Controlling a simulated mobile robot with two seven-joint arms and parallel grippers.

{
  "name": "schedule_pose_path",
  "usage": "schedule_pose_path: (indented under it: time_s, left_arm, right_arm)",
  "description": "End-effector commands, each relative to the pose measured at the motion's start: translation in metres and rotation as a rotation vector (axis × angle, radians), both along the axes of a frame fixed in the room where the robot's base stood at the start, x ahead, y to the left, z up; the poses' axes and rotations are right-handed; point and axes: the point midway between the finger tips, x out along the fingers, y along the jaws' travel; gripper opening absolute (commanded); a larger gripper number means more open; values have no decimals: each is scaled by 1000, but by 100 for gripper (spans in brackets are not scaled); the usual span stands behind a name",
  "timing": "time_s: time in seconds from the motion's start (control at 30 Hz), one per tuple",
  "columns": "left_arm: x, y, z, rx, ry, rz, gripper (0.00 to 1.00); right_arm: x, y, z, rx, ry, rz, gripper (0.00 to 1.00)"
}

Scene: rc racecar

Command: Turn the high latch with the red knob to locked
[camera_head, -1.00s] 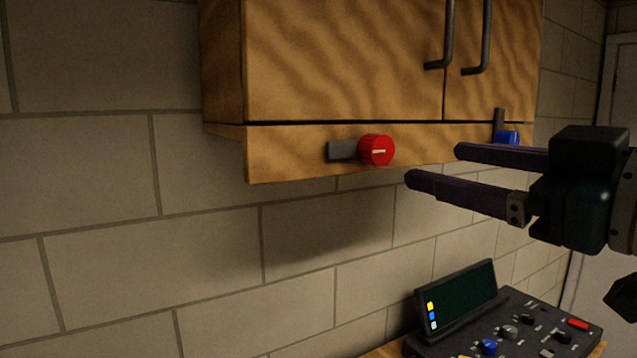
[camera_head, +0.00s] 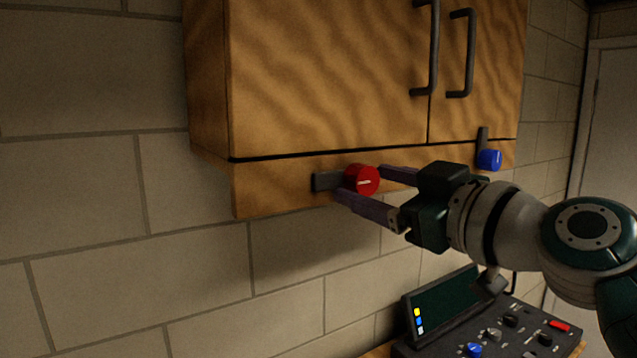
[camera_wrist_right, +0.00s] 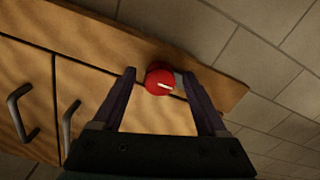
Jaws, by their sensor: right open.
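The red knob (camera_head: 362,180) sits on the wooden strip under the cabinet doors. Its dark latch bar (camera_head: 326,181) points sideways to the left in the head view. My right gripper (camera_head: 362,182) is open, with one finger below the knob and the other to its right and behind. In the right wrist view the red knob (camera_wrist_right: 160,80) shows between the two fingertips (camera_wrist_right: 160,76), and I see no finger clearly touching it. The latch bar is mostly hidden there behind a finger. My left gripper is not in view.
A blue knob (camera_head: 489,160) with an upright latch bar (camera_head: 482,138) is at the right of the same strip. Two door handles (camera_head: 427,48) hang above. A dark control panel (camera_head: 490,325) stands below. The wall left of the cabinet is clear.

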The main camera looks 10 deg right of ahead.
Motion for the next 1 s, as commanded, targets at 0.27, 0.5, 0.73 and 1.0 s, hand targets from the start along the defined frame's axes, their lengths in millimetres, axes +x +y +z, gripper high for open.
schedule_pose_path:
  time_s: [0.27, 0.5, 0.73, 1.0]
  left_arm:
    - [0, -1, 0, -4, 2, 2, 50]
    - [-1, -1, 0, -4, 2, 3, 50]
    - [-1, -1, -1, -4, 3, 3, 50]
    - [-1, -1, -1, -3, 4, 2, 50]
  right_arm:
    - [0, 0, 0, 0, 0, 0, 46]
    - [0, 0, 0, 0, 0, 0, 19]
    - [0, 0, 0, 0, 1, 0, 0]
    - [0, 0, 0, 17, 8, 1, 0]
